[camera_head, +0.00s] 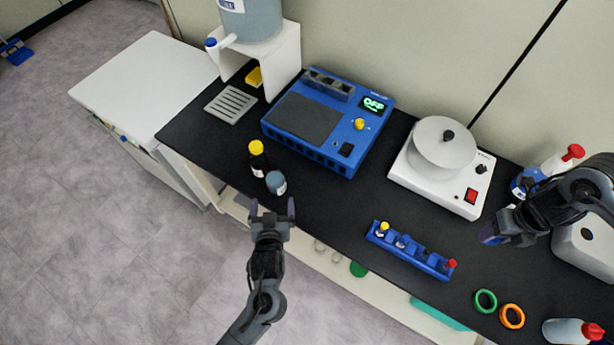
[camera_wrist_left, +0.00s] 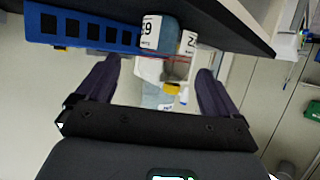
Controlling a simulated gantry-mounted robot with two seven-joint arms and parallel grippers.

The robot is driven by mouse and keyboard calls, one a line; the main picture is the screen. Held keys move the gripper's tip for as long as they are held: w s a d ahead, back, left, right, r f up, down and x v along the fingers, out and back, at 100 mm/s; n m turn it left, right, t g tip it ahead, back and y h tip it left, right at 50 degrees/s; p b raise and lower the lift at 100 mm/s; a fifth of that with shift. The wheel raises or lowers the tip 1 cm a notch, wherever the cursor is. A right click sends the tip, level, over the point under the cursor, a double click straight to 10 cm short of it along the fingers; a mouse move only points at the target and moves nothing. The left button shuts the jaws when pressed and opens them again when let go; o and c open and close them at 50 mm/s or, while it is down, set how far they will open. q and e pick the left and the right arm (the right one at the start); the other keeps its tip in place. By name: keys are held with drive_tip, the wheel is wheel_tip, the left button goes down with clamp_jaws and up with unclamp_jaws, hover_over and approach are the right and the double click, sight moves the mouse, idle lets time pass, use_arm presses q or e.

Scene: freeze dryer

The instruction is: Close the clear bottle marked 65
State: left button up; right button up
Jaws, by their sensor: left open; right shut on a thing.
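The clear bottle (camera_head: 276,184) stands upright near the front edge of the black bench, its contents grey-blue. No cap shows on it.
A dark bottle with a yellow cap (camera_head: 257,157) stands right beside the clear bottle. A blue device (camera_head: 318,122) is behind them. A blue rack (camera_head: 411,250) with small vials, a white machine (camera_head: 440,175) and two rings (camera_head: 485,301) are to the right. Bare bench lies between.

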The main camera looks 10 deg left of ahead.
sight(274, 189)
use_arm(q)
drive_tip(key=x, duration=0.5)
drive_tip(key=shift+w+f+b, duration=0.1)
drive_tip(key=shift+w+b, duration=0.25)
drive_tip(key=shift+b, duration=0.05)
use_arm(e)
drive_tip(key=shift+f, duration=0.5)
use_arm(q)
drive_tip(key=shift+a, duration=0.1)
drive_tip(key=shift+b+x, duration=0.5)
drive_tip(key=shift+x, duration=2.05)
use_arm(e)
drive_tip(key=shift+f, duration=0.5)
use_arm(q)
drive_tip(key=c, duration=1.3)
